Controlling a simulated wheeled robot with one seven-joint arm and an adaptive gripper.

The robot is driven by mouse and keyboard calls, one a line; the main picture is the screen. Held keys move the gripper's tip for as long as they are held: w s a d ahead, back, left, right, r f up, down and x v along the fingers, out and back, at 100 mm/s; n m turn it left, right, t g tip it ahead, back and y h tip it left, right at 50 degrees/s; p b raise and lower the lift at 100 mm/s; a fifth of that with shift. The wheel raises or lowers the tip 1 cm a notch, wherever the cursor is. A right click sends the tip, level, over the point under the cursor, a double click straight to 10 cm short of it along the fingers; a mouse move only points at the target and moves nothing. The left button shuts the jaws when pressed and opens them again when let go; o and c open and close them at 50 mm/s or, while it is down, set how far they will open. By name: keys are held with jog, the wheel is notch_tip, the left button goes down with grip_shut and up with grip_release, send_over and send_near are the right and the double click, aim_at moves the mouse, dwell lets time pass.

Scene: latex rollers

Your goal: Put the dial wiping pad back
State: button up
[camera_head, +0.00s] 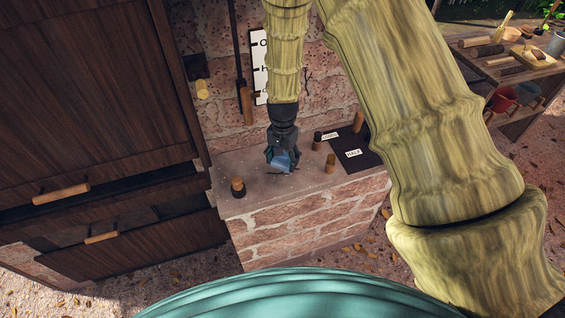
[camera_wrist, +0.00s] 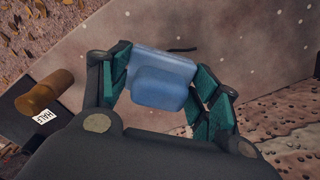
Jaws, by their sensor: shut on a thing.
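My gripper (camera_head: 283,160) is over the top of the brick ledge (camera_head: 235,207) in the head view. It is shut on a blue pad, which I take for the dial wiping pad (camera_head: 284,160). In the wrist view the pad (camera_wrist: 163,82) sits between the two green-lined fingers of the gripper (camera_wrist: 165,90). It looks like a block with a smaller raised block on its near face. The ledge surface is close behind it; I cannot tell whether the pad touches it.
A dark mat (camera_head: 368,160) with a HALF label lies at the ledge's right end. Several small wooden cylinders stand around, one at the left end (camera_head: 238,187) and one beside the mat (camera_head: 330,163). A dark wooden cabinet (camera_head: 90,100) with open drawers is left. The ledge between is mostly clear.

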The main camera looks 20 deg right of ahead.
aim_at(283, 164)
jog(key=shift+s+f+p, duration=0.15)
jog(key=shift+f+p, duration=0.25)
jog(key=shift+f, duration=0.15)
jog(key=shift+f+p, duration=0.45)
jog(key=shift+f, duration=0.65)
jog(key=o, duration=0.9)
jog(key=shift+r+b, duration=2.15)
jog(key=shift+r, duration=3.85)
